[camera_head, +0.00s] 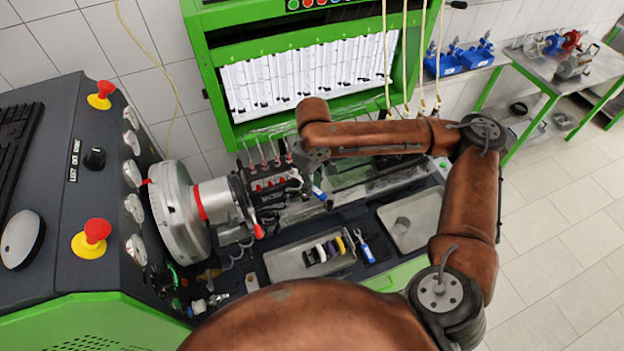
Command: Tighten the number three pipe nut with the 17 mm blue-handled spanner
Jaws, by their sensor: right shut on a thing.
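My right gripper (316,160) hangs from the brown arm over the test bench, beside the injection pump (268,184). It is shut on a small blue-handled tool, the spanner (319,192) by its colour; the blue part shows just below the gripper. Its jaw and size marking cannot be made out. Several thin pipes rise from the pump's top, with red parts at their feet. The nuts are too small to tell apart, and I cannot tell which is number three or whether the spanner touches it. My left gripper is not in view.
A tray (284,266) holds several dark, white, purple and yellow items. Another blue-handled tool (366,248) lies right of it. The large drive wheel (176,212) and control panel stand left. Hoses hang at the back.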

